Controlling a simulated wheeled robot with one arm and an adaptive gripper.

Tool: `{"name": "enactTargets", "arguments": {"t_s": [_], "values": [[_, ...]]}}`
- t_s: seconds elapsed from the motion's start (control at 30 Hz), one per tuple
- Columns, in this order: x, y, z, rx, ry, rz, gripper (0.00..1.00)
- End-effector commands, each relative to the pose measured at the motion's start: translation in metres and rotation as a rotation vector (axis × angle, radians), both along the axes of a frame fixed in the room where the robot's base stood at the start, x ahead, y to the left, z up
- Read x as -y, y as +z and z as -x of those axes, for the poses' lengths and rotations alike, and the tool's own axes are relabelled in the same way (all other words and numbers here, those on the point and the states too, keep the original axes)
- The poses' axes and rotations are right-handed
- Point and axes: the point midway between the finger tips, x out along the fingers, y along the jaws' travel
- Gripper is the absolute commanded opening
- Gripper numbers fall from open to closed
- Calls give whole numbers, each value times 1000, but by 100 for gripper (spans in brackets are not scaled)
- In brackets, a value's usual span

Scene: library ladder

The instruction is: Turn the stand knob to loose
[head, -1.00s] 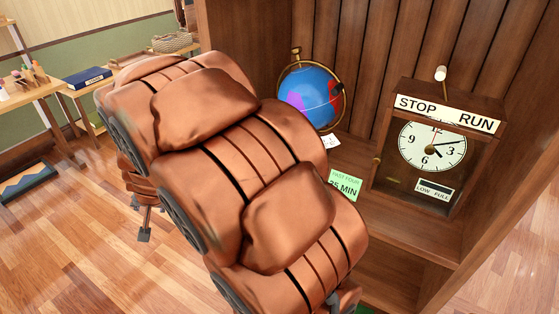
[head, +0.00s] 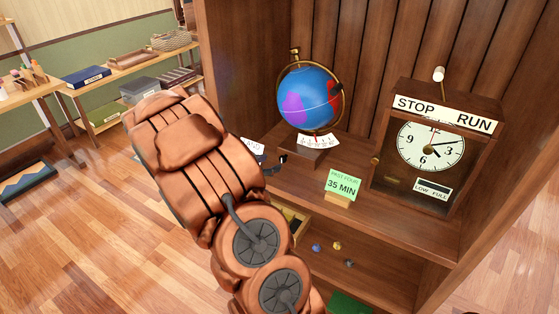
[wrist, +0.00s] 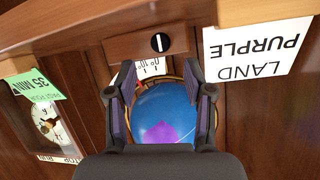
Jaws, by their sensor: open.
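The globe (head: 309,97) stands on a wooden base (head: 302,155) on the cabinet shelf. A white scale card (head: 319,141) is on the base. In the wrist view, the stand knob (wrist: 160,42) is a small black disc with a white line running up and down, on the front of the wooden block. No label beside the knob can be read. My gripper (wrist: 160,66) is open, its fingers apart in front of the globe (wrist: 165,115), with nothing between them. In the head view, part of my gripper (head: 277,164) shows left of the base. The knob is not visible there.
A white card reading LAND PURPLE (wrist: 258,48) stands beside the stand. A green 35 MIN note (head: 342,186) and a clock case (head: 435,150) stand to the right. An open drawer (head: 296,222) and small loose items lie lower down.

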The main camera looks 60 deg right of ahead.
Motion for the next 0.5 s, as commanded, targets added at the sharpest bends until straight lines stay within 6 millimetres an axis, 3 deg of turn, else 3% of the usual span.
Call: {"name": "enactTargets", "arguments": {"t_s": [0.5], "values": [[52,-22,4,-3,3,-4,52]]}}
